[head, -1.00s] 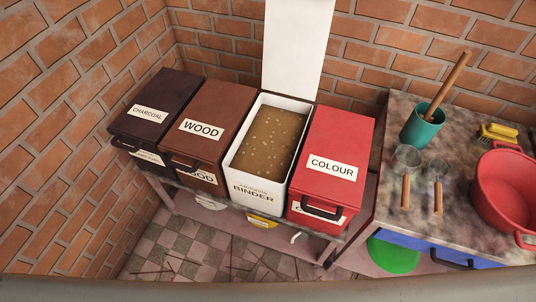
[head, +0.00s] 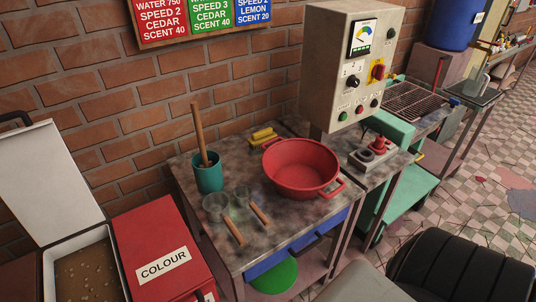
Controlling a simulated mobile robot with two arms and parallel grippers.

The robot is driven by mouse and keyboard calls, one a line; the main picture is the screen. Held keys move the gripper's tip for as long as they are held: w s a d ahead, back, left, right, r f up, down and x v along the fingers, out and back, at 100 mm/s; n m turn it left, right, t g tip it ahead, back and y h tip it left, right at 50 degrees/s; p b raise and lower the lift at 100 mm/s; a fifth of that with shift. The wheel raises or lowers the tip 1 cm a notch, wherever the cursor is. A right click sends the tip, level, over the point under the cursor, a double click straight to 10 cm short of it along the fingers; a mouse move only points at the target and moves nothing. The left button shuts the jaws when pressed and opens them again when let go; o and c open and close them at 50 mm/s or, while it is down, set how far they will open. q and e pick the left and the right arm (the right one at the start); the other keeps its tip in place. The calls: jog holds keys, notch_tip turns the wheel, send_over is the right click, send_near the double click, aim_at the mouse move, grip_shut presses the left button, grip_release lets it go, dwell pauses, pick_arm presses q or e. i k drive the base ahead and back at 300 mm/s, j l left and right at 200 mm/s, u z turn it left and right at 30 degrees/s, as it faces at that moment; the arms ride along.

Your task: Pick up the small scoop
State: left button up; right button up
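Two scoops with clear bowls and wooden handles lie side by side on the stained worktop (head: 185,172). The right one looks smaller, so I take it as the small scoop (head: 260,214); its bowl points toward the wall and its handle toward the front right. The larger scoop (head: 233,230) lies just left of it, nearer the teal cup. Both lie free on the surface.
A teal cup (head: 209,179) with a wooden stick stands behind the scoops. A red basin (head: 300,168) stands right of them, with a yellow brush (head: 263,138) behind it. The red COLOUR bin (head: 160,240) and open binder bin (head: 85,275) are at left. A control box (head: 350,65) rises at right.

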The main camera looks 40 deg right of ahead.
aim_at(242, 193)
jog(key=z, duration=1.1)
